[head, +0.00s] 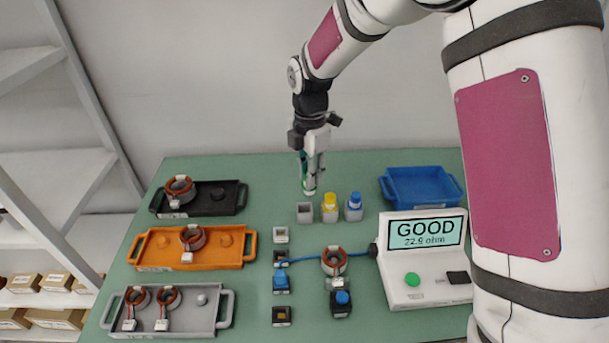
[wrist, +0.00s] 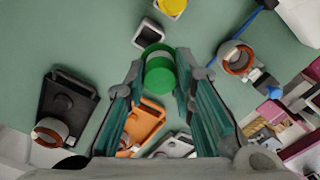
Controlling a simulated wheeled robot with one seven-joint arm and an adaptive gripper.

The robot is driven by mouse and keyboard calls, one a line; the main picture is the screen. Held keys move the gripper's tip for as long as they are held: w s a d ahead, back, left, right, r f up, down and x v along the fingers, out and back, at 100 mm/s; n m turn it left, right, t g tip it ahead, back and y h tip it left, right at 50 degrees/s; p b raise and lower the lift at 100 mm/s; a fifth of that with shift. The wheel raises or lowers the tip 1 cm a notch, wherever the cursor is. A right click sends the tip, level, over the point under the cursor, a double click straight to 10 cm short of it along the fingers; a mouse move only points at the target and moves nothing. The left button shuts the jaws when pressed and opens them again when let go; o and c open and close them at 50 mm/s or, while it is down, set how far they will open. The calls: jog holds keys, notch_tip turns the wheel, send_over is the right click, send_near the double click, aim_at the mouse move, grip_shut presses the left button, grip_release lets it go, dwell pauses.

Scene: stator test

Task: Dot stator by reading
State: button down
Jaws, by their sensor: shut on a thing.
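The marker's green end also shows between the fingers in the wrist view (wrist: 159,75). A grey holder (head: 305,213) is empty; beside it stand a yellow marker (head: 329,202) and a blue marker (head: 354,201) in holders. A copper-wound stator (head: 334,261) sits front right of them, by the blue cable (head: 305,261) of the tester (head: 425,290). The tester's screen (head: 425,233) reads GOOD, 22.9 ohm.
At left are a black tray (head: 235,204) with one stator, an orange tray (head: 150,262) with one, and a grey tray (head: 120,308) with two. A blue tray (head: 420,183) at back right looks empty. Several small blocks (head: 281,283) form a column mid-table.

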jog(key=s+d+p, duration=0.5)
jog(key=s, duration=0.6)
jog(key=b, duration=0.2)
send_over(333, 247)
jog(key=shift+w+f, duration=0.1)
jog(key=shift+f, duration=2)
jog(key=shift+f, duration=0.7)
notch_tip(333, 247, up, 6)
jog(key=p, duration=0.2)
dwell(0.3)
